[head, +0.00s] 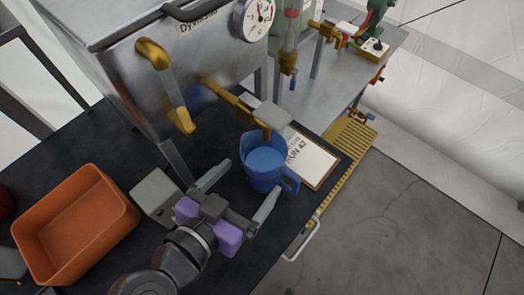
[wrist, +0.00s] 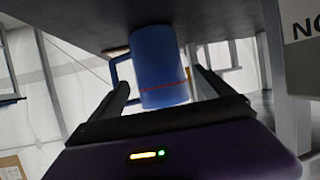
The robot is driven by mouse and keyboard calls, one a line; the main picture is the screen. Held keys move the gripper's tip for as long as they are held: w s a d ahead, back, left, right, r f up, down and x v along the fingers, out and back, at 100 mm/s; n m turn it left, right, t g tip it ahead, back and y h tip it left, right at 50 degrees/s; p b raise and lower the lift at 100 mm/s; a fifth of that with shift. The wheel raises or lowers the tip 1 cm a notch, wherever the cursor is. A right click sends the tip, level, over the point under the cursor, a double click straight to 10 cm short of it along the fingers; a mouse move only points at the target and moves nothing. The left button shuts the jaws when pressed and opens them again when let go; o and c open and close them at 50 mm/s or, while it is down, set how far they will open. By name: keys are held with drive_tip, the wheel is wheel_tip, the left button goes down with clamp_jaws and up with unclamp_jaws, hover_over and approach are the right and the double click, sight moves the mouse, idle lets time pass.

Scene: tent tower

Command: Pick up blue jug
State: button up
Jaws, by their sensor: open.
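The blue jug (head: 264,165) stands upright on the dark work surface in the head view, under the brass spout of the steel tank. Its handle is on the right side in that view. My gripper (head: 240,188) is open, with its two fingers pointing toward the jug from the near side. In the wrist view the jug (wrist: 159,68) shows ahead between the open fingers (wrist: 160,92), with a red line around it. Its handle is at the left there. I cannot tell whether either finger touches the jug.
A steel tank (head: 165,85) with a brass tap (head: 232,100) rises behind the jug. A clipboard (head: 310,158) lies just behind it to the right. An orange bin (head: 75,225) stands at the left. The dark surface (head: 105,145) ends at the right near a yellow grated step (head: 345,150).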

drive_tip(key=shift+p+x, duration=0.65)
drive_tip(key=shift+x, duration=2.8)
drive_tip(key=shift+d+f, duration=0.1)
drive_tip(key=c, duration=1.8)
drive_tip(key=shift+r, duration=0.25)
